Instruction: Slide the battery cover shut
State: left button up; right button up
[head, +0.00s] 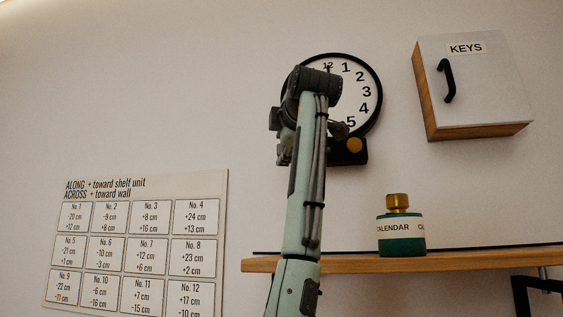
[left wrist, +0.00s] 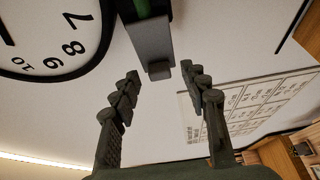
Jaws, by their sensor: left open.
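The wall clock (head: 362,92) has a white face and black rim; my left arm hides its left part. In the left wrist view, the clock (left wrist: 50,35) is at the upper left. Beside it is a dark housing (left wrist: 165,12) with a green strip showing in it. A grey cover (left wrist: 150,42) with a small tab (left wrist: 160,70) is at its near end. My left gripper (left wrist: 160,74) is open, its fingertips on either side of the tab, with gaps visible. Contact cannot be told. My right gripper is out of view.
A key box (head: 470,85) with a black handle hangs at the upper right. A wooden shelf (head: 450,261) below bears a green and white jar (head: 401,240) with a gold top. A numbered chart (head: 140,240) is at the lower left. The upper left wall is bare.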

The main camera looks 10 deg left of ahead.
aim_at(278, 155)
pick_arm(q)
jog(key=p+x, duration=0.2)
jog(key=x, duration=0.3)
jog(key=shift+w+a+r, duration=0.1)
jog(key=shift+w+a, duration=0.15)
jog(key=shift+w, duration=0.1)
jog(key=shift+w+a, duration=0.15)
jog(key=shift+w, duration=0.3)
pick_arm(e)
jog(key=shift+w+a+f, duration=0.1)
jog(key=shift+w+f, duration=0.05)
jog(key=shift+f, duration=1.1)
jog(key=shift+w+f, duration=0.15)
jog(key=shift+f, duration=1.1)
pick_arm(q)
jog(key=shift+c, duration=0.3)
grip_shut()
